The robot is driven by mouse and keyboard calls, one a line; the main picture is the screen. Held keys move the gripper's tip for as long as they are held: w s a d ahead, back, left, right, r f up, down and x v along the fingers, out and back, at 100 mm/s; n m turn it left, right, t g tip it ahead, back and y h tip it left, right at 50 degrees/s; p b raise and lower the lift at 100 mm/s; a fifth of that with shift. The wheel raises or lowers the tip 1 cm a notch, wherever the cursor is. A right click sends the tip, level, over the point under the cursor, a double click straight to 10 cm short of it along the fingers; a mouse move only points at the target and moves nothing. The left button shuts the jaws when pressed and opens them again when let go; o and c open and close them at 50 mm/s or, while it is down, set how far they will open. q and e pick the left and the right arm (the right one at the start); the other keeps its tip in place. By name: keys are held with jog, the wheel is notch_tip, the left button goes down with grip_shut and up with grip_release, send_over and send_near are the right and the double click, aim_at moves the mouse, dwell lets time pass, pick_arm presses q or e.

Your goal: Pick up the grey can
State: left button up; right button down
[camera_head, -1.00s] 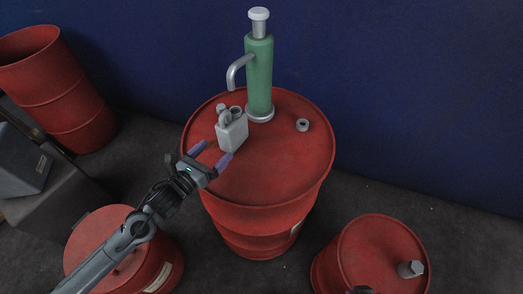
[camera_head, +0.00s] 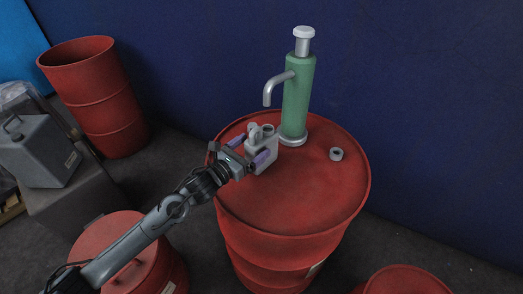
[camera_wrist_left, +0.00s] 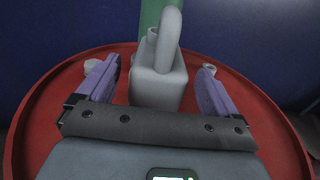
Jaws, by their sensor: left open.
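The grey can (camera_head: 266,143) stands upright on top of a red drum (camera_head: 300,196), in front of a green hand pump. It is small and boxy, with a handle and a short spout on top. My left gripper (camera_head: 251,149) is open, with its purple fingers on either side of the can. In the left wrist view the can (camera_wrist_left: 157,88) stands between the two fingers (camera_wrist_left: 157,85), with a visible gap to each. The lower front of the can is partly hidden by the gripper in the head view. My right gripper is not in view.
The green pump (camera_head: 296,97) with a bent spout rises close behind the can. A small grey ring-shaped cap (camera_head: 336,154) lies on the drum top to the right. Other red drums (camera_head: 92,97) and a larger grey can (camera_head: 38,152) stand on the left.

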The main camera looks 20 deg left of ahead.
aim_at(261, 141)
pick_arm(q)
jog(key=x, duration=0.5)
jog(key=shift+f+b, duration=0.4)
jog(key=shift+a, duration=0.1)
jog(key=c, duration=1.3)
jog(key=shift+r, duration=0.1)
jog(key=shift+c, duration=0.6)
